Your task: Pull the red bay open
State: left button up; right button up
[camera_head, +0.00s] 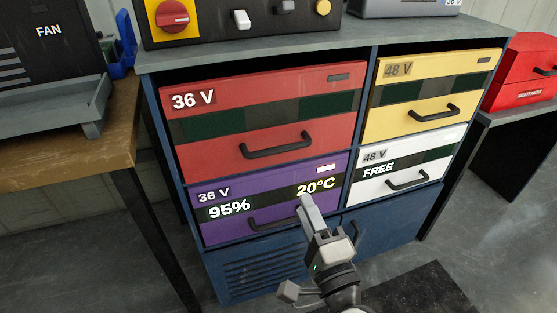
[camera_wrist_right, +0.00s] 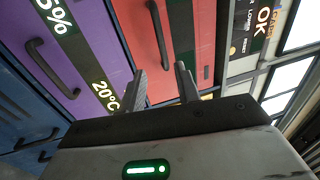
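The red bay (camera_head: 262,112) is the upper left drawer of a blue cabinet, marked 36 V, with a dark display band. Its front looks flush with the cabinet. Its black bar handle (camera_head: 276,146) runs across the lower part. My right gripper (camera_head: 306,200) is below that handle, in front of the purple bay. In the right wrist view my gripper's two fingers (camera_wrist_right: 163,82) stand apart with nothing between them. The red bay (camera_wrist_right: 185,40) and its handle (camera_wrist_right: 159,36) lie beyond the fingertips, apart from them. My left gripper is not in view.
A purple bay (camera_head: 226,190) reading 95% and 20°C sits under the red one. A yellow bay (camera_head: 402,122) and a white bay (camera_head: 375,188) stand at right. A workbench (camera_head: 100,150) flanks the cabinet at left; a red case (camera_head: 525,75) sits at far right.

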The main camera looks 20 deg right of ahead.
aim_at(280, 147)
jog(key=w+r, duration=0.1)
jog(key=w, duration=0.4)
jog(key=w+r+p, duration=0.1)
jog(key=w, duration=0.4)
jog(key=w+r, duration=0.1)
jog(key=w, duration=0.4)
jog(key=shift+w+a+r+p, duration=0.15)
jog(key=shift+a+p, duration=0.1)
jog(key=shift+p, duration=0.15)
jog(key=shift+c, duration=0.3)
grip_shut()
